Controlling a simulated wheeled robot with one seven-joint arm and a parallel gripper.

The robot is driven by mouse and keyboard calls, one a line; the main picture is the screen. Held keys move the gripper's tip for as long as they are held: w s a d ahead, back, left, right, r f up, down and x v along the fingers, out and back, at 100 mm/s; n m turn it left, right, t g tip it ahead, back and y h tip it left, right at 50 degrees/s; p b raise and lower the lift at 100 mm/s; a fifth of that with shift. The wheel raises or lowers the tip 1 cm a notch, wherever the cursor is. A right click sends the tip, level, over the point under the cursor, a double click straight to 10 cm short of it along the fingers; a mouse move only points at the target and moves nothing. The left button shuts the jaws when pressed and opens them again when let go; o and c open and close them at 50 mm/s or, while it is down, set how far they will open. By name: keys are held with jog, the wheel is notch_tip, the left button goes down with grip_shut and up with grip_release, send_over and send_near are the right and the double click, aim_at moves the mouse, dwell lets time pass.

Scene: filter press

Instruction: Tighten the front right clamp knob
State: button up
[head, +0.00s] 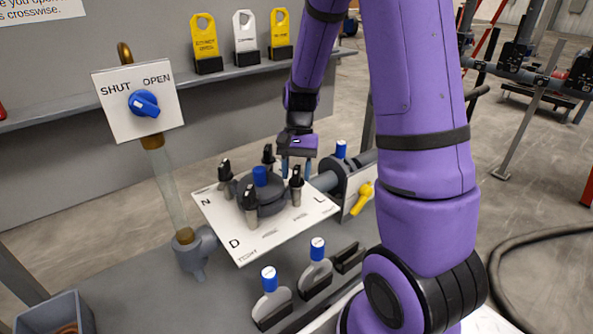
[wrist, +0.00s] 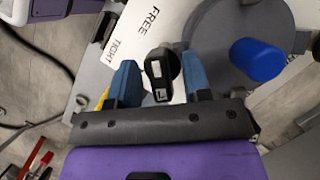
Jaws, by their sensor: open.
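A white plate (head: 222,221) carries several black clamp knobs around a dark round body (head: 266,203) with a blue cap (head: 260,176). The right-hand black knob (head: 296,183) stands near the letter L. My gripper (head: 296,168) is open above it, pointing down. In the wrist view, a black knob (wrist: 157,63) with white marks shows between the two blue fingers of my gripper (wrist: 160,74), with narrow gaps either side. The front knob (head: 250,199) stands near the letter D, the left knob (head: 225,174) near N, and another (head: 268,156) at the back.
A yellow-handled valve (head: 361,197) and pipe are right of the plate. A SHUT/OPEN dial (head: 144,103) rises at left, and yellow and white tags stand on the back shelf. In the wrist view the blue cap (wrist: 257,60) is close right.

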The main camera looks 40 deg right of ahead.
grip_shut()
jog(key=shift+n, duration=0.4)
jog(key=n+g+h, duration=0.1)
jog(key=n, duration=0.3)
jog(key=shift+h, duration=0.3)
jog(key=n+h, duration=0.1)
jog(key=n, duration=0.3)
jog(key=shift+n+h, duration=0.3)
jog(key=shift+h, duration=0.1)
jog(key=n+h, duration=0.1)
jog(key=n, duration=0.3)
jog(key=shift+h, duration=0.3)
jog(key=shift+n+t+h, duration=0.5)
jog(key=shift+n+h, duration=0.1)
jog(key=shift+n, duration=1.6)
grip_release()
